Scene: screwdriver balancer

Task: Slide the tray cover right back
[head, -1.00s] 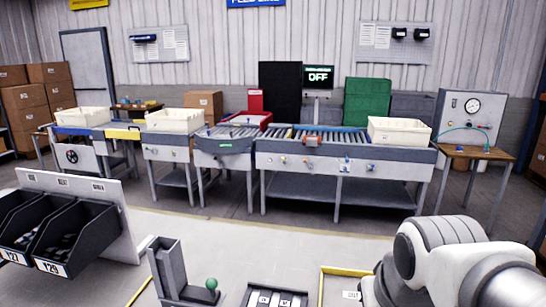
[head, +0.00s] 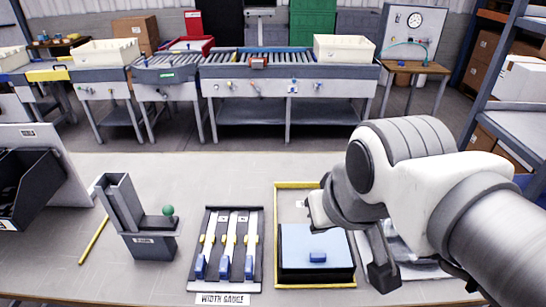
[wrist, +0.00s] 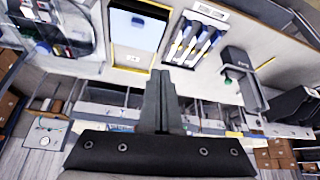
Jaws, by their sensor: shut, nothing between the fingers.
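The tray cover (head: 312,240) is a pale blue panel with a blue knob (head: 318,257). It lies over the black tray (head: 316,276) inside a yellow-edged frame (head: 279,215) on the workbench. In the wrist view the cover (wrist: 124,30) and its knob (wrist: 137,20) show at the top. My gripper (head: 384,278) is right of the cover in the head view, pointing down, apart from the knob. In the wrist view its dark fingers (wrist: 160,74) are together and empty. What lies under the cover is hidden.
A width gauge (head: 228,250) with blue sliders stands left of the tray. A grey block with a green ball (head: 168,210) is further left, beside black bins (head: 30,185). A clear bag of parts (wrist: 55,35) lies on the tray's other side, partly hidden by my arm.

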